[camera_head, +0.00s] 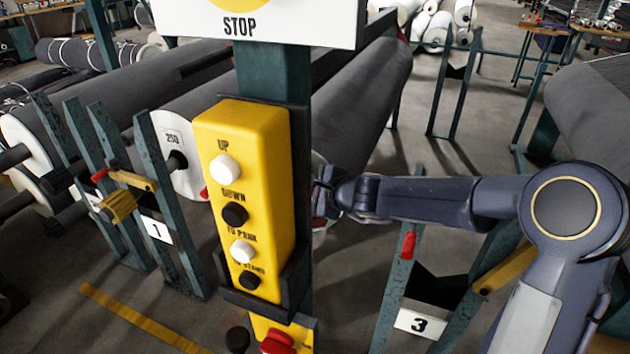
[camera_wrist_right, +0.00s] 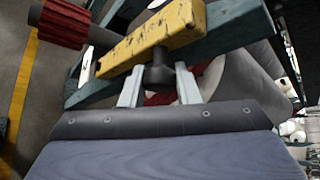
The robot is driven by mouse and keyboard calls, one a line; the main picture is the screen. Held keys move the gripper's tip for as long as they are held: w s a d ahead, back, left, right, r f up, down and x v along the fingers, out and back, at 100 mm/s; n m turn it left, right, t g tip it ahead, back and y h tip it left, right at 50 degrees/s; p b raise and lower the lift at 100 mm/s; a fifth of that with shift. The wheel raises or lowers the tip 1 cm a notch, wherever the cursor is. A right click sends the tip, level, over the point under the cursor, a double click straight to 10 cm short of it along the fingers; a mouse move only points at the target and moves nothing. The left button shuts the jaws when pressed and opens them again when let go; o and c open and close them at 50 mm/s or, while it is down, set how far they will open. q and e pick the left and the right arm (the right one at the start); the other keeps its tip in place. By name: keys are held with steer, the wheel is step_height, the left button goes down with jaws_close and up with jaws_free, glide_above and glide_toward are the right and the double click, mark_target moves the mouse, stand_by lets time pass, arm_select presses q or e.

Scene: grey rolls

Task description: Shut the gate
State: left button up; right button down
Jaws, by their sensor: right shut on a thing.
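In the right wrist view a worn yellow gate bar (camera_wrist_right: 150,48) runs across a green-grey steel frame (camera_wrist_right: 235,28). A red ribbed grip (camera_wrist_right: 62,22) is at its left end. A black knob (camera_wrist_right: 158,73) sticks out below the bar. My right gripper (camera_wrist_right: 159,88) is shut on this knob, one pale finger on each side. In the head view my right gripper (camera_head: 324,192) is partly hidden behind the yellow control box, which also hides the gate bar there. My left gripper is out of view.
The yellow control box (camera_head: 240,190) with several buttons stands close in front on a green post. Stand 1 (camera_head: 157,229) is at left and stand 3 (camera_head: 418,323) at lower right, each with a yellow bar. Large grey rolls (camera_head: 375,85) lie behind. Floor is clear between stands.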

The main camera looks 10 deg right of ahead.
steer(key=shift+a+f, duration=0.1)
steer(key=shift+f, duration=0.05)
steer(key=c, duration=1.1)
jaws_free()
steer(key=shift+s+r, duration=0.2)
steer(key=shift+r, duration=0.1)
steer(key=p+v, duration=0.2)
steer(key=v, duration=0.5)
steer(key=shift+s, duration=0.2)
